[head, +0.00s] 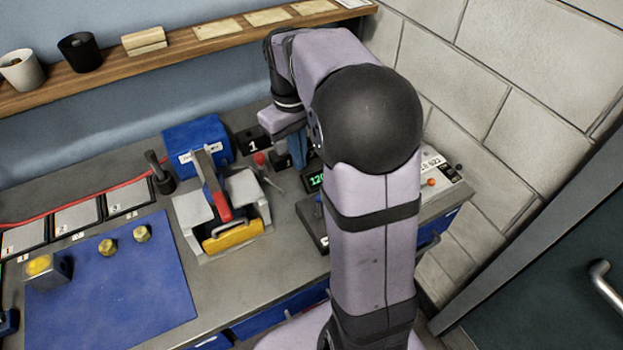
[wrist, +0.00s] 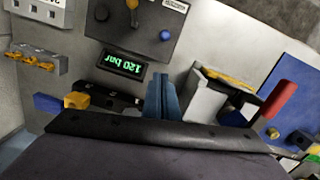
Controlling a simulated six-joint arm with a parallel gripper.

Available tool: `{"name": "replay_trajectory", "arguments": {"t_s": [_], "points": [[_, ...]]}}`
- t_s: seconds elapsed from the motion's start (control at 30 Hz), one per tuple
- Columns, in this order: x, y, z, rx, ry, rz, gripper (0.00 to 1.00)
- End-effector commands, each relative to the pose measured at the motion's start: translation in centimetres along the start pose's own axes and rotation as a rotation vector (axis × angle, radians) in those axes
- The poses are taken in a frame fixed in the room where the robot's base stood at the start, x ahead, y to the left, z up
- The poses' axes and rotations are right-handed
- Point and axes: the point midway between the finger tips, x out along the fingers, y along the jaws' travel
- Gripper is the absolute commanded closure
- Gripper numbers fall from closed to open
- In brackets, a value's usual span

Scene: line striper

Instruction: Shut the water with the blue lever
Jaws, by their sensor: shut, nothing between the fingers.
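A small blue ball (wrist: 165,36), which looks like the end of the blue lever, shows on a dark panel (wrist: 130,40) in the wrist view. The green display (wrist: 125,64) between panel and gripper reads 120 bar. My gripper (wrist: 163,97) has its blue-grey fingers together with nothing between them. In the head view my gripper (head: 298,152) points down behind the display, apart from the blue knob. How far the lever is turned cannot be told.
A red-knobbed lever (head: 260,158) stands left of my gripper. A press with a red-ended handle (head: 222,205) and yellow front stands further left. A blue mat (head: 110,295) holds brass pieces. Orange levers (wrist: 33,60) show at the wrist view's left. A wooden shelf (head: 180,48) runs behind.

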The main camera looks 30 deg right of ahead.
Motion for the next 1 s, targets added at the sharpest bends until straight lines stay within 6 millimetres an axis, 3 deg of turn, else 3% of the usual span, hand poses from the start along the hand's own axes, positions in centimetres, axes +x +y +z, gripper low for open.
{"name": "replay_trajectory", "arguments": {"t_s": [0.23,0.6,1.0], "points": [[4.5,0.0,0.2,0.000,-0.004,-0.002,1.00],[5.1,0.0,3.5,0.000,0.000,0.000,1.00],[5.3,0.0,3.9,0.000,0.001,0.000,1.00]]}}
